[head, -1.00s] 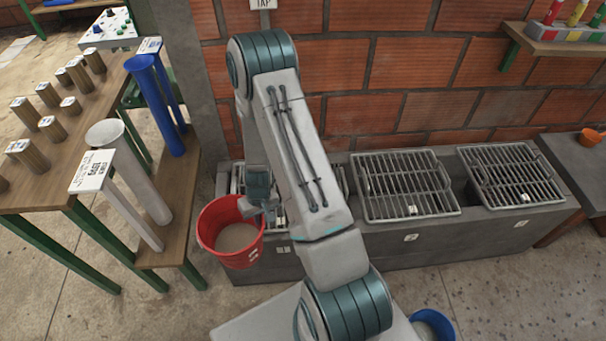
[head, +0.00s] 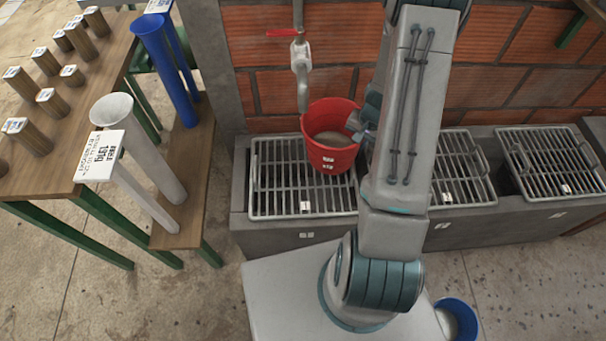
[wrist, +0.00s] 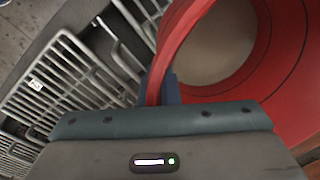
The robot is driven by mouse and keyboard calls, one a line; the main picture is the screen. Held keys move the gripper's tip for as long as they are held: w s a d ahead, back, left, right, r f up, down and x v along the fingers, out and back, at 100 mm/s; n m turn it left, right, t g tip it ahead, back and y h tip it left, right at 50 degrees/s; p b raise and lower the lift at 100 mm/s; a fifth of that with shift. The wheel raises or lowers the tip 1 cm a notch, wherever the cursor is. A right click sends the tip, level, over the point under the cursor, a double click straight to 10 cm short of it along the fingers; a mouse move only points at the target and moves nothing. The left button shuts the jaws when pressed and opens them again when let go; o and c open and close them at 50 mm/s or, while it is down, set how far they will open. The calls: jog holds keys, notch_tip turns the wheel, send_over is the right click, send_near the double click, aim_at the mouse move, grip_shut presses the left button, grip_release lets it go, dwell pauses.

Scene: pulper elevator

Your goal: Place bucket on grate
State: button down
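The red bucket (head: 331,155) is upright over the back right part of the left metal grate (head: 268,185); I cannot tell whether its base touches the bars. It holds something greyish-beige. My gripper (head: 357,128) is at the bucket's right side, partly hidden by my arm. In the wrist view the red bucket (wrist: 295,90) fills the right side, and its rim runs down into my gripper (wrist: 162,95), which appears shut on it. The fingertips are mostly hidden there.
A tap (head: 301,70) with a red handle hangs just left of and above the bucket. Two more grates (head: 455,170) (head: 555,165) lie to the right. A wooden table (head: 100,110) with several cylinders stands at left. A blue bucket (head: 460,318) is on the floor.

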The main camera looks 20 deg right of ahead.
jog(key=shift+m, duration=0.7)
jog(key=a+f, duration=0.2)
jog(key=a, duration=0.1)
jog(key=w+a+f, duration=0.1)
jog(key=a, duration=0.2)
jog(key=a+f, duration=0.2)
jog(key=a, duration=0.1)
jog(key=shift+w+a+f+p, duration=0.2)
jog(key=shift+f+p, duration=0.15)
jog(key=shift+p, duration=0.05)
jog(key=shift+a+f, duration=0.1)
jog(key=shift+f, duration=2)
jog(key=shift+f+b, duration=0.2)
jog(key=shift+b, duration=0.1)
jog(key=c, duration=1.7)
grip_release()
jog(key=shift+r, duration=0.15)
